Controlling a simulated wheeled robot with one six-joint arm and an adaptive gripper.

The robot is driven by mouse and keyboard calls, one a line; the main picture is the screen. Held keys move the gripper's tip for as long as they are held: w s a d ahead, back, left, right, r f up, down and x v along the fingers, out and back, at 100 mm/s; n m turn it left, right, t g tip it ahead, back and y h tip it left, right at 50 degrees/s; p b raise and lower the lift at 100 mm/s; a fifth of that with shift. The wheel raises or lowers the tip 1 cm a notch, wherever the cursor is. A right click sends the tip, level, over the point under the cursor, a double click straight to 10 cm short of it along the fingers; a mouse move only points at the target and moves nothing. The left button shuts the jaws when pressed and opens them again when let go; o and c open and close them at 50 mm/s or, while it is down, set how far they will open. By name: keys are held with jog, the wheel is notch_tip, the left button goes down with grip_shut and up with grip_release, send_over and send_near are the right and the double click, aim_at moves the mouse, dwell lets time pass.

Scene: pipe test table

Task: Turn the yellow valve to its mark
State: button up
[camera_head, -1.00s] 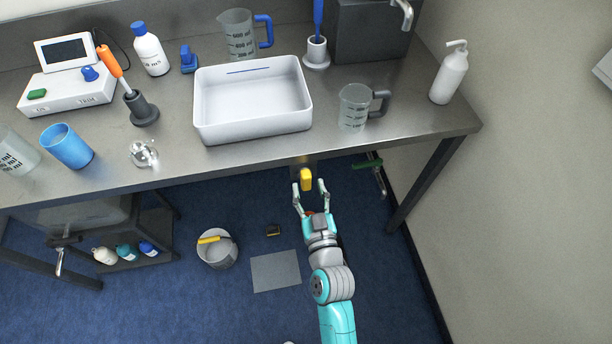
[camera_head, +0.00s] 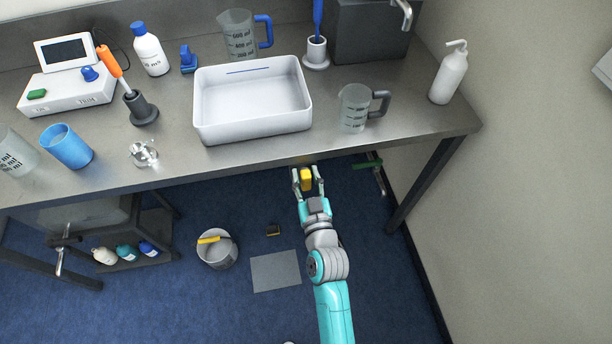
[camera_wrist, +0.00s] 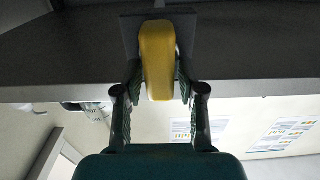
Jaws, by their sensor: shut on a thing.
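The yellow valve (camera_head: 306,179) is a short yellow handle just below the front edge of the table. In the wrist view the yellow handle (camera_wrist: 157,60) stands lengthwise, upright in the picture, in front of a dark square plate (camera_wrist: 186,30). My gripper (camera_head: 308,182) is at the valve, with one finger on each side of the handle. In the wrist view my gripper (camera_wrist: 158,85) is shut on it, and the fingers touch its sides. I cannot make out the mark.
The steel tabletop (camera_head: 400,140) overhangs close above the valve. A green-handled tap (camera_head: 368,164) is under the table to the right. A bucket (camera_head: 218,252) and a grey floor mat (camera_head: 275,271) lie to the left of my arm. The wall (camera_head: 520,200) is at the right.

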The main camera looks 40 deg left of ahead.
jog(key=n, duration=0.4)
jog(key=shift+s+a+f+n, duration=0.15)
jog(key=shift+s+a+n, duration=0.15)
jog(key=shift+n, duration=0.1)
jog(key=n, duration=0.4)
jog(key=shift+s+a+f, duration=0.1)
jog(key=shift+s+f, duration=0.1)
jog(key=shift+f, duration=0.05)
jog(key=shift+s+a+f+n, duration=0.1)
jog(key=shift+f+n, duration=0.1)
jog(key=shift+n, duration=1.25)
jog(key=shift+f+n, duration=0.15)
jog(key=shift+n, duration=1.35)
jog(key=shift+s+a+f+n, duration=0.1)
jog(key=shift+f+n, duration=0.1)
jog(key=shift+n, duration=1.25)
jog(key=o, duration=0.9)
